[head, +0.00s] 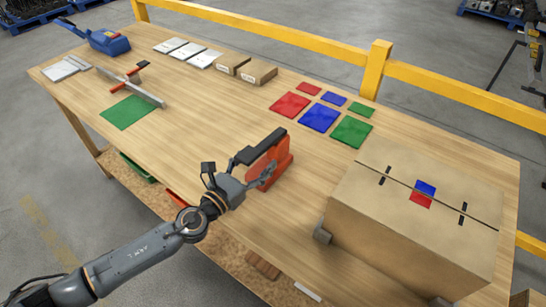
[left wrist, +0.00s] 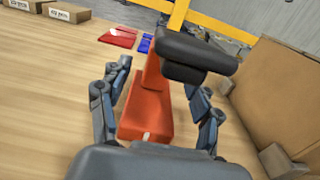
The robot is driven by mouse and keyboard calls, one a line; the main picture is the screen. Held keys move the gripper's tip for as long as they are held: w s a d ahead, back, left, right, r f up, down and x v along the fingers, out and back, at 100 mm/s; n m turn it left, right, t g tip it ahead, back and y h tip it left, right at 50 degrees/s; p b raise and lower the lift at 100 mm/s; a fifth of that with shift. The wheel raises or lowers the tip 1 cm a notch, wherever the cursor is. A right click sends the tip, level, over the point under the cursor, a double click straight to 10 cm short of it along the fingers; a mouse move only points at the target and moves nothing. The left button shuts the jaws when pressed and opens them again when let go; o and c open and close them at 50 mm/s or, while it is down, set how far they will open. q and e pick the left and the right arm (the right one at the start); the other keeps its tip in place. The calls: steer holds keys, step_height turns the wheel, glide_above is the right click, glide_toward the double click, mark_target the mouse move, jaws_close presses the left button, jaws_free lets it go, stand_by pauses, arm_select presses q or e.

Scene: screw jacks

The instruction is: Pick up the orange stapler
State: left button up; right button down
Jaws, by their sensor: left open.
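The orange stapler (head: 280,160) stands upright on the wooden table near its front edge, left of the cardboard box. It has an orange body and a long black top handle (head: 258,146). In the left wrist view its orange body (left wrist: 147,112) is between my fingers, and its black handle (left wrist: 195,52) rises toward the camera. My left gripper (head: 256,176) is open at the stapler, with one finger on each side of it. In the left wrist view my left gripper (left wrist: 162,92) shows gaps beside the body. My right gripper is not in view.
The large cardboard box (head: 400,220) is close on the right, with a grey piece (head: 322,233) at its corner. Behind lie red, blue and green squares (head: 319,117) and small cartons (head: 258,72). A blue tool (head: 105,40) is far left.

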mark_target(273, 147)
arm_select(q)
steer(key=shift+w+d, duration=0.35)
steer(key=shift+w, duration=0.1)
steer(key=shift+w+d+r, duration=0.1)
steer(key=shift+w+d, duration=0.25)
steer(key=shift+w, duration=0.1)
steer(key=x, duration=0.3)
steer(key=shift+w+d+p, duration=0.2)
steer(key=shift+d+p, duration=0.05)
steer(key=shift+p, duration=0.05)
steer(key=shift+w+d, duration=0.25)
steer(key=shift+w, duration=0.1)
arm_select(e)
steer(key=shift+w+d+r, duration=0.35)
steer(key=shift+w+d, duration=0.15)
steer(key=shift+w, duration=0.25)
arm_select(q)
steer(key=shift+s+a, duration=0.1)
jaws_close()
steer(key=shift+r, duration=0.15)
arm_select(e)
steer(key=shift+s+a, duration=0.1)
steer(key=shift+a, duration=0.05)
